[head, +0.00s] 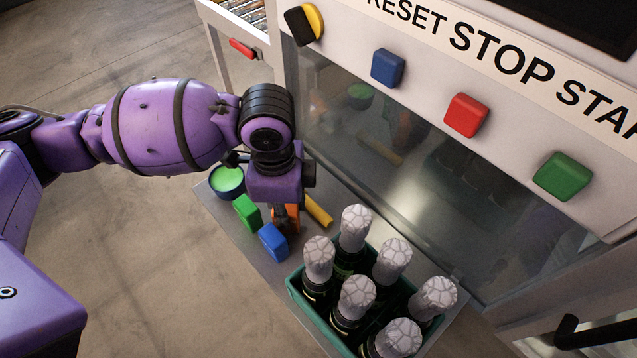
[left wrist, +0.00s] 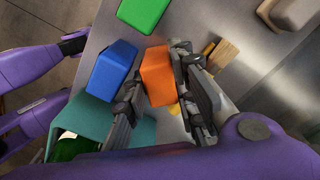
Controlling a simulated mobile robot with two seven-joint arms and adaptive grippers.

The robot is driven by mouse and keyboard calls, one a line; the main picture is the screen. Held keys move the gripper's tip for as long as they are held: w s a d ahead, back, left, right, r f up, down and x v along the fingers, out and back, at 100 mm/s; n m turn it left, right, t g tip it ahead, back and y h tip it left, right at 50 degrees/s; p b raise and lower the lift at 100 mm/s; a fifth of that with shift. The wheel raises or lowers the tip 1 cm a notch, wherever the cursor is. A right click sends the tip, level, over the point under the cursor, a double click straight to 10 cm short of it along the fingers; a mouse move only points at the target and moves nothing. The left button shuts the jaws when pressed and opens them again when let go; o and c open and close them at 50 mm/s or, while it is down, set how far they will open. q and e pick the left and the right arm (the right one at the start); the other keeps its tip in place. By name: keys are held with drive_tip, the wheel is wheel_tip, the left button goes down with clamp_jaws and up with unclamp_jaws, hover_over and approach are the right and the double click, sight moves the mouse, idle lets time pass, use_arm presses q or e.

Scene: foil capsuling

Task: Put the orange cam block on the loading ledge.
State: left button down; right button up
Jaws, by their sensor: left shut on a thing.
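The orange cam block (head: 293,219) is between the fingers of my left gripper (head: 284,208), low over the grey metal ledge (head: 228,212) in front of the machine. In the left wrist view the orange block (left wrist: 157,74) sits between the two dark fingers of the left gripper (left wrist: 163,80), which is shut on it. Whether the block touches the ledge, I cannot tell. The gripper partly hides the block in the head view. My right gripper is not in view.
A blue block (head: 273,241), a green block (head: 247,211), a bowl with green contents (head: 227,179) and a yellow piece (head: 318,210) are close by. A teal crate (head: 298,290) of foil-topped bottles stands to the right. The machine's clear panel (head: 440,185) rises behind.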

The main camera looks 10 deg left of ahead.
use_arm(q)
drive_tip(key=shift+f, duration=0.15)
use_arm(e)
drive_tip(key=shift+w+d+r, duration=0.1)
use_arm(q)
drive_tip(key=c, duration=1.7)
unclamp_jaws()
drive_tip(key=shift+c, duration=0.2)
wheel_tip(320, 180, up, 8)
drive_tip(key=shift+f+p, duration=0.1)
drive_tip(key=shift+p, duration=0.4)
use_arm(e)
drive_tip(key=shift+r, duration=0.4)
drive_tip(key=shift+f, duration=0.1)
